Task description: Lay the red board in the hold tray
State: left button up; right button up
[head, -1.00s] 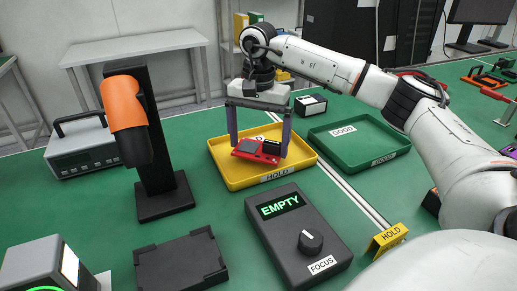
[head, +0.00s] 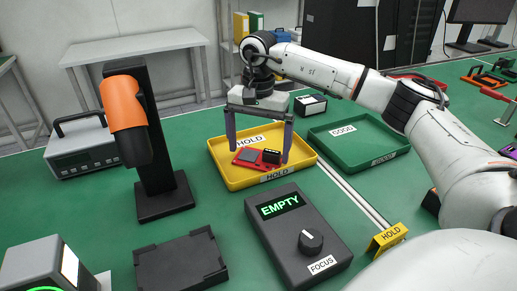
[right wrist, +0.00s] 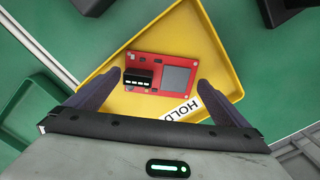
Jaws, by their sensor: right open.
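The red board (head: 257,157) lies in the yellow hold tray (head: 232,184), near the tray's middle. It carries a black connector block and a grey square chip. In the right wrist view the red board (right wrist: 146,66) lies on the floor of the yellow tray (right wrist: 189,29), beside the HOLD label. My right gripper (head: 258,160) is over the tray with its fingers spread wide, one on each side of the board. In the right wrist view the fingers of my right gripper (right wrist: 146,88) stand apart with gaps to the board. My left gripper is not in view.
A green GOOD tray (head: 350,157) stands to the right of the hold tray. In front is a dark focus box (head: 285,240) reading EMPTY. An orange and black scope stand (head: 165,195) is at left, with a black fixture (head: 180,264) before it.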

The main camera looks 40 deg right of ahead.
aim_at(259, 158)
notch_tip(259, 158, up, 11)
dwell(0.3)
